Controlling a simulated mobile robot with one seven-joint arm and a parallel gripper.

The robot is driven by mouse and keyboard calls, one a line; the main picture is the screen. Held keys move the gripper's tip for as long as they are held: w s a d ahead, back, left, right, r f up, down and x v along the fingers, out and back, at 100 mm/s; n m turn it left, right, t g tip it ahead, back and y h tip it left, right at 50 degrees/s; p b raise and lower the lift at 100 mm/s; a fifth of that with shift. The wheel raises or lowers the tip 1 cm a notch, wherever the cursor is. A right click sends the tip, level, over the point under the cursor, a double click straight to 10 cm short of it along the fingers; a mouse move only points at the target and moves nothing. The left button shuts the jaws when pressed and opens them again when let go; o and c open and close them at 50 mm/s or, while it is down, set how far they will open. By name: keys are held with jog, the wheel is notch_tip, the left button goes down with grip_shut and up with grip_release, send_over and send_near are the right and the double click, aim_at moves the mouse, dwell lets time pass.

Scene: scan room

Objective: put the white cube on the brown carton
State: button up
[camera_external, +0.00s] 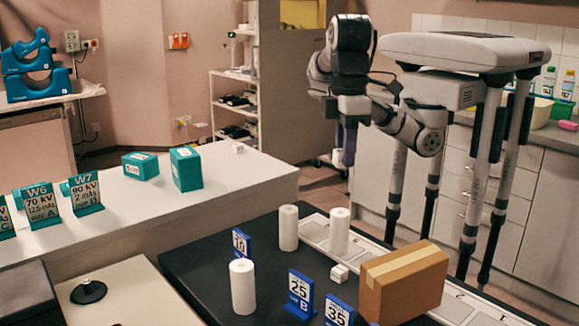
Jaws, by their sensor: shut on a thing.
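A small white cube (339,273) lies on the black table top, just left of the brown carton (404,284). The carton is closed, with a tape strip along its top, and its top is bare. My gripper (347,158) points down, well above and behind the table. It is shut on a small whitish thing at its fingertips, too small and partly hidden to make out clearly. Another small white block (238,148) sits on the far end of the white counter.
White rolls (243,286) stand upright on the black table (200,262). Blue number signs (301,293) stand near its front. The white counter (240,178) at left holds teal boxes (186,168) and teal signs (86,194). Pale trays (375,256) line the table's far edge.

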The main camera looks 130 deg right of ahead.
aim_at(409, 258)
jog(key=s+a+r+n+p, duration=0.1)
jog(key=s+a+r+n, duration=0.15)
jog(key=a, duration=0.45)
jog(key=s+a+r+n+p, duration=0.1)
jog(key=s+a+n, duration=0.2)
jog(key=a, duration=0.3)
jog(key=f, duration=1.9)
jog(key=shift+w+a+f, duration=0.15)
jog(key=shift+a+f, duration=0.05)
jog(key=shift+f, duration=0.05)
jog(key=o, duration=0.9)
jog(key=shift+f, duration=0.1)
jog(key=shift+o, duration=0.2)
notch_tip(409, 258, up, 12)
jog(key=shift+b, duration=0.35)
